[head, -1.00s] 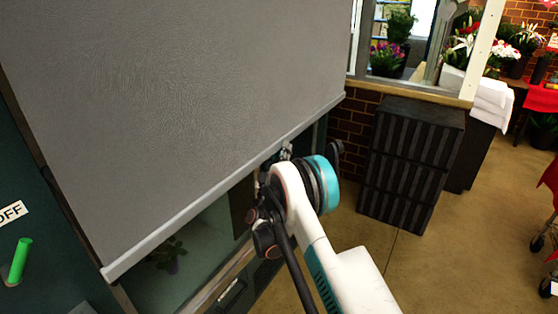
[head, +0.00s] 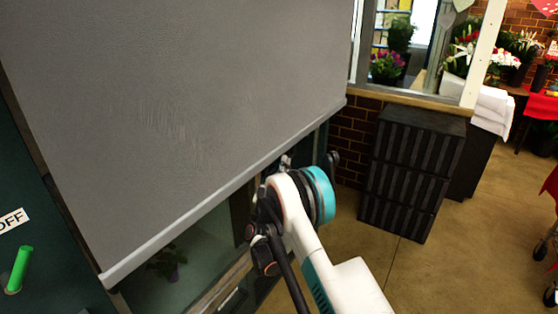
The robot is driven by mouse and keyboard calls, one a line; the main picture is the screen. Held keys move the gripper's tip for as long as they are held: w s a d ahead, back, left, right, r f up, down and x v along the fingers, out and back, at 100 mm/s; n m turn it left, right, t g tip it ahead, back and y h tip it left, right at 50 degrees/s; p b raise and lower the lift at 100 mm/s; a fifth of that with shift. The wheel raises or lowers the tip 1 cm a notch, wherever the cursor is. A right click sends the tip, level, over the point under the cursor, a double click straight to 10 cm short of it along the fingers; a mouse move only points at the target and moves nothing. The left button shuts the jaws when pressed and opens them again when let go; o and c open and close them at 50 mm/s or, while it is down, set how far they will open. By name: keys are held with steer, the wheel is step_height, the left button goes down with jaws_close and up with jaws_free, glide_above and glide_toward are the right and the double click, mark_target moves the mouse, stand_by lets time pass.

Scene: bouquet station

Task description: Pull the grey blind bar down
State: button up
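The grey blind (head: 190,110) hangs over the front of a dark cabinet. The grey blind bar (head: 195,218) runs along its lower edge, slanting from the lower left up to the right. My gripper (head: 285,161) is at the right half of the bar, just below it. Its fingers are small and partly hidden behind my wrist, so I cannot tell whether they touch the bar or are open or shut.
Below the bar, the cabinet opening shows a small dark plant (head: 167,262). A green handle (head: 18,268) beside an OFF label (head: 10,220) is at the left. A black slatted crate stack (head: 410,170) stands to the right, with bare floor (head: 465,240) beyond it.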

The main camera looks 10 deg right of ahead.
steer(key=v, duration=1.3)
stand_by(0.9)
